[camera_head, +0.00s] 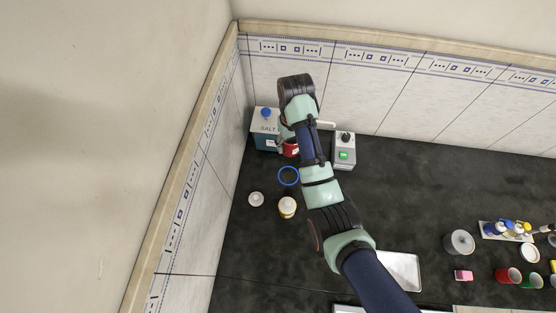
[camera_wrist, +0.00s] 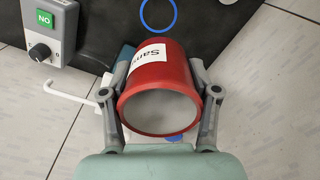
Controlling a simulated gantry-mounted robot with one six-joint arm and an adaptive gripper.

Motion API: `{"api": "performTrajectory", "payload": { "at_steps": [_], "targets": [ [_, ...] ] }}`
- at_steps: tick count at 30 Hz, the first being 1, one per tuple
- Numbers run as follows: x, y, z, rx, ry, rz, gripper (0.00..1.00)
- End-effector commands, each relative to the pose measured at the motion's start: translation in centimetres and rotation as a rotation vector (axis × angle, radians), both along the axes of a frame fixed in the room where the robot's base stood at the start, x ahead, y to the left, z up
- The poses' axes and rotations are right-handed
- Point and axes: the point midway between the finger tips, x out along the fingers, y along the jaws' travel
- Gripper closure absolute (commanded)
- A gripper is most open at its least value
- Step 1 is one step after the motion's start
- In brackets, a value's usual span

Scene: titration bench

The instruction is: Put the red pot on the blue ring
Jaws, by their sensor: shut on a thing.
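The red pot (camera_wrist: 160,77) with a white label is between the two fingers of my gripper (camera_wrist: 160,108) in the wrist view, and the gripper is shut on it. Its open end faces the wrist camera and shows a pale inside. In the head view the red pot (camera_head: 290,150) is partly hidden behind my arm, near the salt box. The blue ring (camera_head: 288,176) lies flat on the dark bench, a little nearer than the pot. The ring (camera_wrist: 158,15) also shows at the top of the wrist view, apart from the pot.
The salt box (camera_head: 265,128) stands left of the pot. A grey device with a green button (camera_head: 344,150) stands to the right. A white lid (camera_head: 256,199) and a yellow-banded jar (camera_head: 287,207) stand near the ring. Several pots and bottles are at the far right.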

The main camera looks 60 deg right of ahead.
Motion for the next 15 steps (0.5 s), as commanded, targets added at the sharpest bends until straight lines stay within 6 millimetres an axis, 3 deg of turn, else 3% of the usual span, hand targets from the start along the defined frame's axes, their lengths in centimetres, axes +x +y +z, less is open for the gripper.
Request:
{"api": "performTrajectory", "payload": {
  "at_steps": [6, 15],
  "targets": [
    [0.0, 0.0, -0.8, 0.000, 0.000, 0.008, 0.84],
    [-0.1, 0.1, -8.8, 0.003, 0.003, 0.007, 0.84]
  ]
}}
